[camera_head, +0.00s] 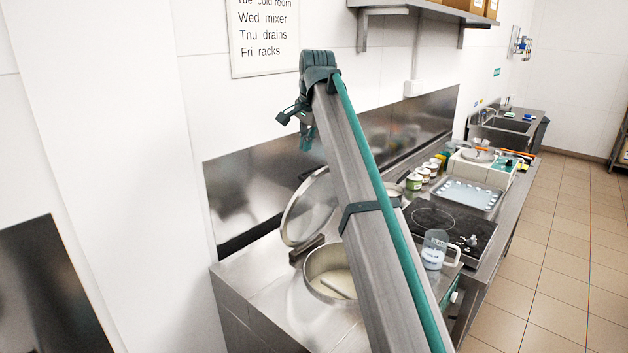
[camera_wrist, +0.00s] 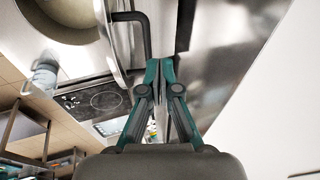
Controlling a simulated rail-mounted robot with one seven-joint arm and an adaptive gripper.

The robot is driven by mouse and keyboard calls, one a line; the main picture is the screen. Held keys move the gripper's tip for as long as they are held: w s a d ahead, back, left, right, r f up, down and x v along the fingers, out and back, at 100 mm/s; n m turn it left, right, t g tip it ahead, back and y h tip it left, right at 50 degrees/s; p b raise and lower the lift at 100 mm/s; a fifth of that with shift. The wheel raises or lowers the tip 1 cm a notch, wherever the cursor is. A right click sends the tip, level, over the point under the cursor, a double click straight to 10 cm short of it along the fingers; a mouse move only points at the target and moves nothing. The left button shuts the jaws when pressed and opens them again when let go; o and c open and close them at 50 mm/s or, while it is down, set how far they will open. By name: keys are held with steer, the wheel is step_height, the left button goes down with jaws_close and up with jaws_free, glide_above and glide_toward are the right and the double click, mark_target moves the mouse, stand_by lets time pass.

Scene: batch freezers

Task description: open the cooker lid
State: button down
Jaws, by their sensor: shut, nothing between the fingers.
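The cooker (camera_head: 250,290) is the steel unit at the front of the counter line, with a round pot opening (camera_head: 312,272) holding something pale with a bar across it. Its round steel lid (camera_head: 308,208) stands raised and tilted back near the wall; my arm partly covers it. In the wrist view the lid (camera_wrist: 108,32) shows nearly edge-on, with a bent dark bar (camera_wrist: 147,35), seemingly its handle. My gripper (camera_head: 306,142) is above the lid, near the wall. In the wrist view my gripper (camera_wrist: 160,64) is shut and empty, close to the bar; contact cannot be told.
A measuring jug (camera_head: 435,250) stands beside a black cooktop (camera_head: 450,222). A shelf (camera_head: 405,5) hangs above. The tiled floor at right is clear.

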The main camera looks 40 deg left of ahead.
steer(key=s+d+t+b, duration=0.1)
steer(key=s+d+t, duration=0.1)
steer(key=d, duration=0.3)
steer(key=w+a+p+x, duration=0.1)
steer(key=p+x, duration=0.2)
steer(key=x, duration=0.6)
steer(key=shift+w+r+n+y, duration=0.15)
steer(key=shift+r+n+y, duration=0.25)
steer(key=shift+r, duration=0.05)
steer(key=shift+d, duration=0.1)
steer(key=a+h, duration=0.1)
steer(key=a, duration=0.5)
steer(key=shift+w+a, duration=0.15)
steer(key=shift+w, duration=0.2)
steer(key=shift+r, duration=0.15)
